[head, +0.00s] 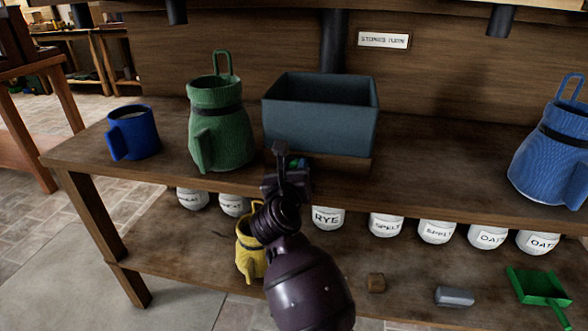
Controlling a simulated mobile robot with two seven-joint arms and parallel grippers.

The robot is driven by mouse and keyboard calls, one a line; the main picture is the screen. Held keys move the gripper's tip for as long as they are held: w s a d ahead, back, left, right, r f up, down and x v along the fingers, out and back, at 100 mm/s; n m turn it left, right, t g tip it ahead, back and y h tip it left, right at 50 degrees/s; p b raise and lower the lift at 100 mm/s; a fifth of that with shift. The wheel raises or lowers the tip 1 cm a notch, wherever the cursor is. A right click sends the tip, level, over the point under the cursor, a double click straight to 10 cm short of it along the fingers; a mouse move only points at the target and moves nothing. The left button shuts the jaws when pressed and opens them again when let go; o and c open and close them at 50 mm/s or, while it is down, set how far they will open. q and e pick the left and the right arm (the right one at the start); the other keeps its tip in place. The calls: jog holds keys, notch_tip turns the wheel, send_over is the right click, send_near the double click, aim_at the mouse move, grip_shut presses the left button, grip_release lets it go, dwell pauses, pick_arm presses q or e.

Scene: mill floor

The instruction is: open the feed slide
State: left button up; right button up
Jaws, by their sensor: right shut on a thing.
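My right gripper (284,172) reaches up from the bottom centre to the bench's front edge, just below the front left of a grey-blue open box (320,127). Its jaws are shut on a small part there, which I take to be the feed slide; the gripper hides most of it, so its position cannot be told. The box stands on the bench below a dark vertical pipe (334,40). My left gripper is not in view.

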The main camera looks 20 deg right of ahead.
grip_shut()
jog(key=shift+s+d+r+p, duration=0.25)
jog(key=shift+d+p, duration=0.1)
jog(key=shift+d, duration=0.05)
jog(key=shift+s+d+r+p, duration=0.25)
jog(key=shift+s+d+p, duration=0.5)
jog(key=shift+d, duration=0.3)
jog(key=s+d, duration=0.1)
jog(key=s+d+p, duration=0.1)
jog(key=d, duration=0.1)
jog(key=shift+f+p, duration=0.1)
jog(key=shift+p, duration=0.2)
jog(key=shift+s+d+f, duration=0.2)
jog(key=shift+d+f, duration=0.1)
jog(key=shift+f, duration=0.05)
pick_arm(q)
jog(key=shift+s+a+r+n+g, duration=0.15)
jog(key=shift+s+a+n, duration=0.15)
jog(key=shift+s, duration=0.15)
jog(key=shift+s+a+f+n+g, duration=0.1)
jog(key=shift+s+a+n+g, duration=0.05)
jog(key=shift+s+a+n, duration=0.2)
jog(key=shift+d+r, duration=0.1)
